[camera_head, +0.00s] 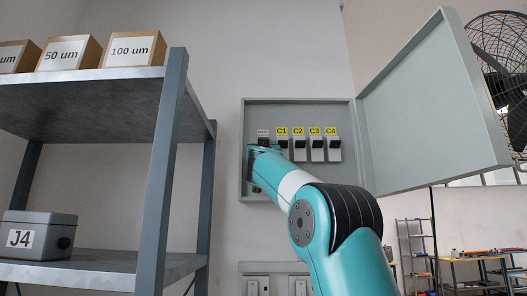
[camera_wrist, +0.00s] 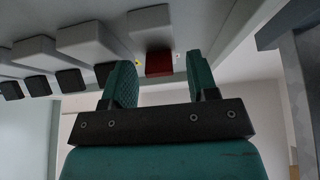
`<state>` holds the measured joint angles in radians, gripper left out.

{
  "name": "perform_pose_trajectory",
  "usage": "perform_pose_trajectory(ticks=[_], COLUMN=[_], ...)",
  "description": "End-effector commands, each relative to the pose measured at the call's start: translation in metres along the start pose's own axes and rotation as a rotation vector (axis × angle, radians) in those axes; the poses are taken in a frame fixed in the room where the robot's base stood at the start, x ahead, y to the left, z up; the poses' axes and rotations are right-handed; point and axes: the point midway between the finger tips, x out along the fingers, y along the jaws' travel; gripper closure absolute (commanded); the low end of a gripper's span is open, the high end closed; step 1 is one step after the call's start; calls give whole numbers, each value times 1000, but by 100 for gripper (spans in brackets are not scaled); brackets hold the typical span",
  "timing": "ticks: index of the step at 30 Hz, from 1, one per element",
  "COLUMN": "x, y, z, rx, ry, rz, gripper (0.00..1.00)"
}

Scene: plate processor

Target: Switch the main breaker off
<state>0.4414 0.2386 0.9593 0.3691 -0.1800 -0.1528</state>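The breaker panel (camera_head: 246,120) is a grey-green wall box, open, in the middle of the head view. My gripper (camera_head: 252,168) is at the box's left side, in front of or just below the main breaker. In the wrist view, my gripper (camera_wrist: 159,78) is open, with its two teal fingers apart. The main breaker's red lever (camera_wrist: 158,63) shows between the fingertips, below a grey breaker body (camera_wrist: 151,27). I cannot tell whether the fingers touch it.
Breakers C1 (camera_head: 283,149), C2 (camera_head: 299,149), C3 (camera_head: 317,149) and C4 (camera_head: 334,149) stand close to the right. The panel door (camera_head: 430,110) is swung open to the right. A metal shelf (camera_head: 165,170) with boxes is at the left.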

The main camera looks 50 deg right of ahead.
Motion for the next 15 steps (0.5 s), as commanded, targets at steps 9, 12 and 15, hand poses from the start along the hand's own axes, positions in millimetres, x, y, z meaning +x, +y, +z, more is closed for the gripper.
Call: perform_pose_trajectory(ticks=[9, 12, 15], x=[-5, -17, -38], y=[0, -1, 0], z=[1, 3, 5], rx=[1, 2, 2], ry=[1, 1, 3], rz=[-1, -2, -1], gripper=[47, 47, 47])
